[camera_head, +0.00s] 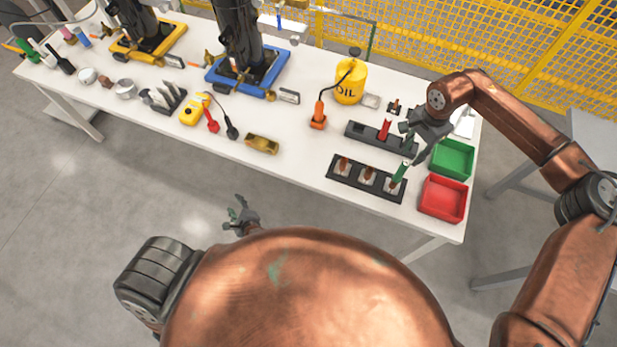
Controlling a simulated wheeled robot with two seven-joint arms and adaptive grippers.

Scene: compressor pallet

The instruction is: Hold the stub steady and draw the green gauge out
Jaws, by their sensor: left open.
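The green gauge (400,173) stands as a slim green stick above the right end of a black rack (338,178). The rack holds several copper-coloured stubs on pale blocks; the right stub (391,185) is just below the gauge. My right gripper (414,153) is over the right end of the rack, its fingertips at the gauge's top. I cannot tell whether they touch or grip it. My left gripper (240,214) is open and empty, off the table's front edge and well left of the rack.
A green bin (453,160) and a red bin (443,199) stand right of the rack. Behind it is a dark holder (361,132) with a red gauge (384,129). A yellow oil can (351,82) stands farther back.

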